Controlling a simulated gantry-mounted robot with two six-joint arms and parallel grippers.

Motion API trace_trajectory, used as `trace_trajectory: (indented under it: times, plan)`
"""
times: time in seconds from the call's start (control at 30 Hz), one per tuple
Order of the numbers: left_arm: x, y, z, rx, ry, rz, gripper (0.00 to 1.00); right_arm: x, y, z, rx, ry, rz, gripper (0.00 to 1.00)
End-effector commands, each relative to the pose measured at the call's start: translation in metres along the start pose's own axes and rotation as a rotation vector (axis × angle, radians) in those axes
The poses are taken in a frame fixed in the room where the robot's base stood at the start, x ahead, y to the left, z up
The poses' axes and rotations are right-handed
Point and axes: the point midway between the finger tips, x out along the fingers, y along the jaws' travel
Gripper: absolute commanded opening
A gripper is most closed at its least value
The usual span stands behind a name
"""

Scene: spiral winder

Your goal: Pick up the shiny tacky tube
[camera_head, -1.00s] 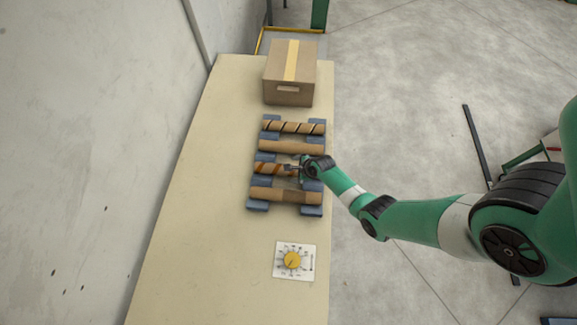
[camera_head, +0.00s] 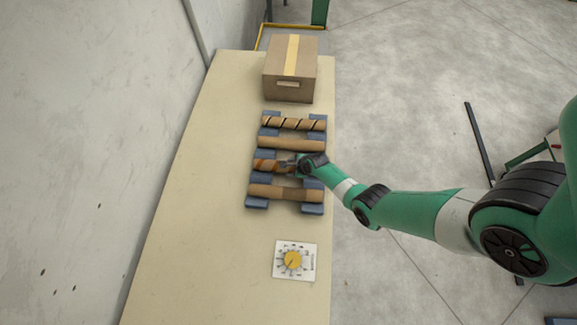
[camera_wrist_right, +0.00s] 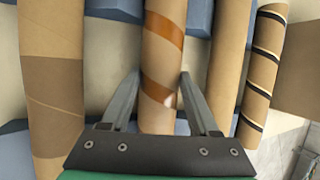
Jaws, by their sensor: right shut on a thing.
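A brown cardboard tube with glossy orange-brown spiral bands (camera_head: 266,167) lies across blue-grey supports, third from the back in a row of tubes. It also fills the middle of the right wrist view (camera_wrist_right: 162,45), where a bright highlight shows on a band. My right gripper (camera_head: 291,164) is over this tube. In the right wrist view its two fingers (camera_wrist_right: 160,82) stand on either side of the tube, shut on it. The tube still appears at its place in the row; I cannot tell whether it is clear of the supports. My left gripper is not in view.
A black-striped tube (camera_head: 294,125) and a plain tube (camera_head: 291,145) lie behind. A tube with a darker middle band (camera_head: 285,193) lies in front. A taped cardboard box (camera_head: 290,72) stands at the back. A yellow dial (camera_head: 292,260) sits on the table (camera_head: 195,210), clear at left.

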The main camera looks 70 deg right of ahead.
Motion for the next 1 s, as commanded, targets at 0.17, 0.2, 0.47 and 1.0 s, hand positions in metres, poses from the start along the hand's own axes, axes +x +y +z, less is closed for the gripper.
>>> trace_trajectory:
  times: [0.17,0.2,0.47,1.0]
  plan:
    - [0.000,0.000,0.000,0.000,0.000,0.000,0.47,0.000,0.000,0.000,0.000,0.000,0.000,0.03]
    - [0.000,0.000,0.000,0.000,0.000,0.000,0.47,0.000,0.000,0.000,0.000,0.000,-0.001,0.03]
    - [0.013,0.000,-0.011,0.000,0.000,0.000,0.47,-0.020,-0.009,0.009,0.000,-0.002,-0.002,0.03]
    - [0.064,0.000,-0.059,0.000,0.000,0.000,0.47,-0.155,0.059,0.021,-0.004,0.000,0.003,0.03]
